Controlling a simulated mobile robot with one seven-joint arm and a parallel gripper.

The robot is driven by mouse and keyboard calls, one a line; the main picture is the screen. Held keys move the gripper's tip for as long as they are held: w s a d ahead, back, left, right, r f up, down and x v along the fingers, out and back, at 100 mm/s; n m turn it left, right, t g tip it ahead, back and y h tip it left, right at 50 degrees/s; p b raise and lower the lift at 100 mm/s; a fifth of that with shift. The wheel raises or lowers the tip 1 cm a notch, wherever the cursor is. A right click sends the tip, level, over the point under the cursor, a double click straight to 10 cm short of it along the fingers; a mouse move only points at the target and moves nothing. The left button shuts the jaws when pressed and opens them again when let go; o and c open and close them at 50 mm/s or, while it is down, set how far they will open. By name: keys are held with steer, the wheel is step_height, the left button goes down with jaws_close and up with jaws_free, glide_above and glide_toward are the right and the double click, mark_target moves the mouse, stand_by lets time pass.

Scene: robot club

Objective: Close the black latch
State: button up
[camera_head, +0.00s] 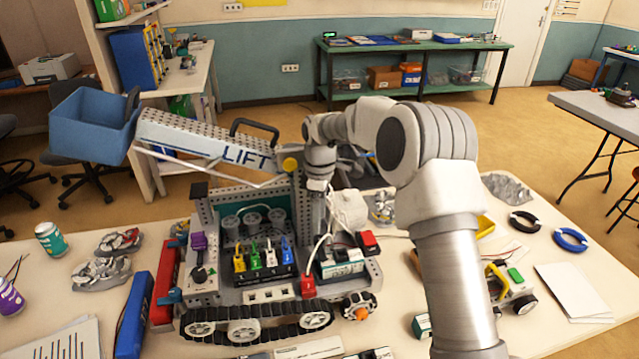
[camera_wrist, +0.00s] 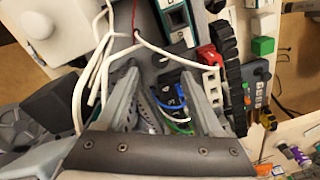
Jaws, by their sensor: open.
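A small tracked robot with a perforated metal body (camera_head: 255,291) and a raised arm marked LIFT stands on the table. I cannot single out the black latch for sure. A black part with blue, green and white wires (camera_wrist: 172,108) shows between my fingers in the wrist view; I cannot tell if it is the latch. My gripper (camera_wrist: 163,76) is open, its two grey fingers apart, with nothing held. In the head view my wrist is at the tracked robot's right rear, near the white box (camera_head: 348,209), and the fingertips are not clear.
A red switch (camera_head: 368,242) and loose white cables (camera_wrist: 88,85) are close to my gripper. A blue bin (camera_head: 88,125) hangs from the raised arm. Coloured levers (camera_head: 262,257) stand on the deck. Wire coils (camera_head: 570,239) and paper sheets (camera_head: 574,292) lie at right.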

mark_target(320, 236)
step_height(320, 236, up, 11)
steer(key=shift+w, duration=0.2)
steer(key=shift+r, duration=0.2)
steer(key=s+d+r+m+t, duration=0.2)
steer(key=s+d+r+m, duration=0.25)
steer(key=s+r, duration=0.3)
steer(key=s+d+r+m+t, duration=0.1)
steer(key=s+d+r+m, duration=0.2)
steer(key=s+d+r, duration=0.45)
steer(key=s+d+f+m+t, duration=0.1)
steer(key=s+f+m, duration=0.1)
steer(key=s, duration=0.4)
steer(key=s+d+f+m+t, duration=0.1)
steer(key=s+d+f+m, duration=0.1)
steer(key=s, duration=0.5)
steer(key=s+d+f+m+t, duration=0.1)
steer(key=s+d+f+m, duration=0.1)
steer(key=s+m, duration=0.2)
steer(key=s, duration=0.2)
steer(key=shift+s+f, duration=0.2)
steer(key=shift+s, duration=0.2)
steer(key=shift+a+m, duration=0.1)
steer(key=shift+m, duration=0.15)
